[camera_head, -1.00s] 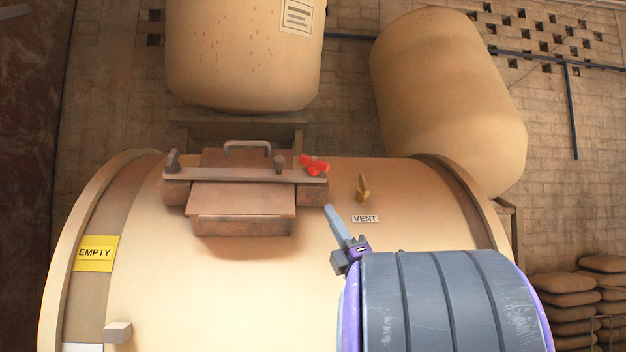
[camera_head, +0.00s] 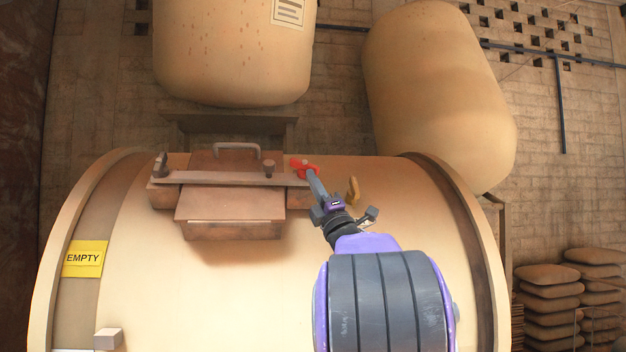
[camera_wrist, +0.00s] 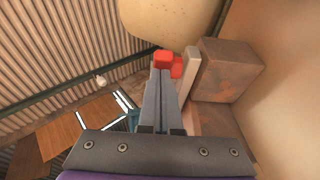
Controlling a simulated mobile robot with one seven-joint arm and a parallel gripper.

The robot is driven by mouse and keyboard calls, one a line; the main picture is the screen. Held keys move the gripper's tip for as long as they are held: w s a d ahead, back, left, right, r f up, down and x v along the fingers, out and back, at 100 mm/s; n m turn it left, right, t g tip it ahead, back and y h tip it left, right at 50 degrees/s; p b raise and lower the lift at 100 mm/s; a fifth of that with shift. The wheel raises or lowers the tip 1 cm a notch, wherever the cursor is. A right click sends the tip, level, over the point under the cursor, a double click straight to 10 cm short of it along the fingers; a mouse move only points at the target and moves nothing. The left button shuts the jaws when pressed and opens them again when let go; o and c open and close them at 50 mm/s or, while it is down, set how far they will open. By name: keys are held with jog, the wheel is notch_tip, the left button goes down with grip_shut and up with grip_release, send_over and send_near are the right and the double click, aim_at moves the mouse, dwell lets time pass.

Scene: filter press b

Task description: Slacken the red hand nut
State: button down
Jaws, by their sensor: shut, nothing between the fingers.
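The red hand nut (camera_head: 303,166) sits at the right end of the clamp bar (camera_head: 225,178) across the hatch on top of the tank. My gripper (camera_head: 312,174) reaches up to it from below right, its fingers together. In the wrist view the nut (camera_wrist: 163,57) shows just beyond the tips of my gripper (camera_wrist: 160,72), a red lobe in line with them. I cannot tell whether the tips touch it. The fingers partly hide the nut.
A brass vent valve (camera_head: 352,190) stands just right of my gripper. A hatch handle (camera_head: 237,148) and a dark stud (camera_head: 269,168) rise left of the nut. A yellow EMPTY sign (camera_head: 85,259) is on the tank's left. The tank top (camera_head: 190,290) in front is clear.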

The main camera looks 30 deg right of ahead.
jog(key=n+y, duration=0.2)
jog(key=y, duration=0.1)
jog(key=d+n+g+y, duration=0.1)
jog(key=n+y, duration=0.1)
jog(key=d+r+n+g+y, duration=0.1)
jog(key=n+y, duration=0.1)
jog(key=y, duration=0.1)
jog(key=shift+w+y, duration=0.1)
jog(key=shift+y, duration=0.2)
jog(key=shift+d+r, duration=0.1)
jog(key=shift+r, duration=0.15)
jog(key=shift+b, duration=0.3)
